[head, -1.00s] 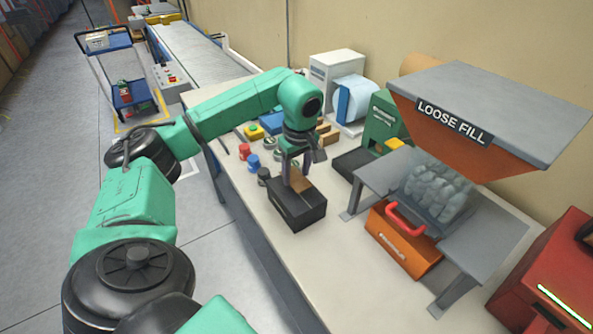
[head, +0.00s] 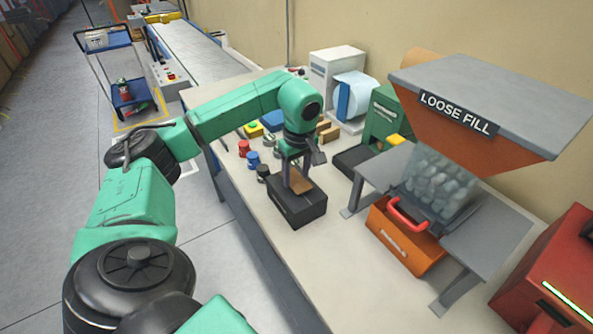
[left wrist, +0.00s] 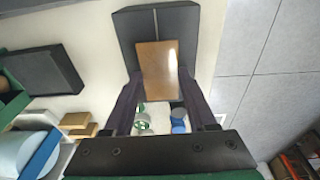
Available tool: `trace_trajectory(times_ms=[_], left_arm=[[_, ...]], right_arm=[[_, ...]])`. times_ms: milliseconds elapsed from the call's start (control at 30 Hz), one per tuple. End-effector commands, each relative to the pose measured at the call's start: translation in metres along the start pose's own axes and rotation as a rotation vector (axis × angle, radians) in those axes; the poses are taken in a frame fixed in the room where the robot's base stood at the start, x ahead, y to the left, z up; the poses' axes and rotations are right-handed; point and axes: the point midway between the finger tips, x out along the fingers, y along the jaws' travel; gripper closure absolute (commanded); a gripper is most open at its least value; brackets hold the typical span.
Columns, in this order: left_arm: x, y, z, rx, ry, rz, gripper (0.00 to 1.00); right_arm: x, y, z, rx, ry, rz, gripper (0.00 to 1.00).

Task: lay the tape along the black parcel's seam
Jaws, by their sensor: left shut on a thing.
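The black parcel (head: 302,212) stands on the table below my left gripper (head: 297,183). It also shows at the top of the left wrist view (left wrist: 203,30), where its seam appears as a thin pale line (left wrist: 155,21). My left gripper (left wrist: 157,78) is shut on a brown strip of tape (left wrist: 157,60), which also shows in the head view (head: 301,184). The tape is over the parcel's top, in line with the seam, and hides part of it. I cannot tell whether tape and parcel touch. My right gripper is not in view.
Small coloured pots (head: 252,160) stand left of the parcel. To the right are a grey stand (head: 375,172), an orange box with a red handle (head: 402,240) and the loose fill hopper (head: 490,85). The tabletop (head: 335,265) in front of the parcel is clear.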

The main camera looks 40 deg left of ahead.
Motion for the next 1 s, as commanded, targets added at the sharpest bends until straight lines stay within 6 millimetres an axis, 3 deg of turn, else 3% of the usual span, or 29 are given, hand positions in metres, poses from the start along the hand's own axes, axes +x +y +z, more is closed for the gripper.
trace_trajectory(times_ms=[1000], left_arm=[[0.02,-0.001,0.002,0.0,0.0,-0.001,0.93]], right_arm=[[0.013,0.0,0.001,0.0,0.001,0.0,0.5]])
